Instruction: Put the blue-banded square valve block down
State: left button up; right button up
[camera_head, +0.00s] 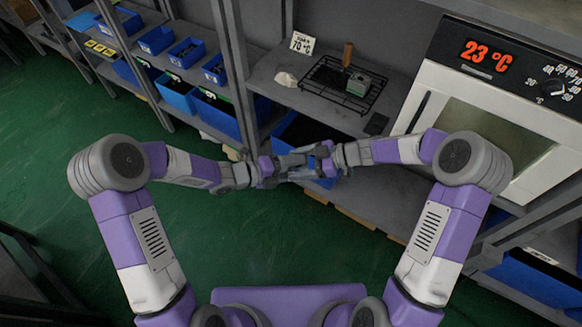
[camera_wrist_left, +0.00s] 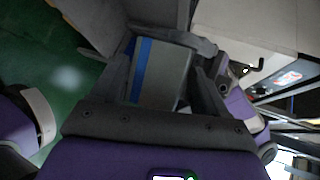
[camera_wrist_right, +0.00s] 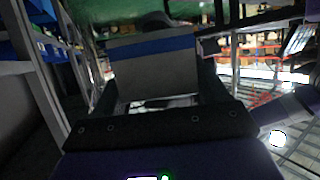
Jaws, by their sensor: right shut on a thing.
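The blue-banded square valve block (camera_wrist_right: 155,72) is grey with a blue stripe and sits between the fingers of my right gripper (camera_wrist_right: 152,98), which is shut on it. The block also shows in the left wrist view (camera_wrist_left: 166,78), between the spread fingers of my left gripper (camera_wrist_left: 163,85). The left jaws look open around it, with a narrow gap at the right finger. In the head view, my left gripper (camera_head: 276,171) and right gripper (camera_head: 324,157) meet in front of the shelf. They largely hide the block there, held in the air.
A bench shelf (camera_head: 270,75) holds a black wire rack (camera_head: 322,76) with a wooden-handled tool (camera_head: 347,56) and a grey block (camera_head: 359,85). A 70 °C sign (camera_head: 302,43) stands behind. An oven (camera_head: 490,90) reading 23 °C is at right. Blue bins (camera_head: 178,92) fill the left shelves.

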pick_arm(q)
jog(key=shift+d+r, duration=0.15)
jog(key=shift+r, duration=0.05)
jog(key=c, duration=0.7)
pick_arm(e)
jog(key=shift+f, duration=0.1)
pick_arm(q)
jog(key=shift+c, duration=1.4)
pick_arm(e)
jog(key=o, duration=1.4)
jog(key=shift+o, duration=0.2)
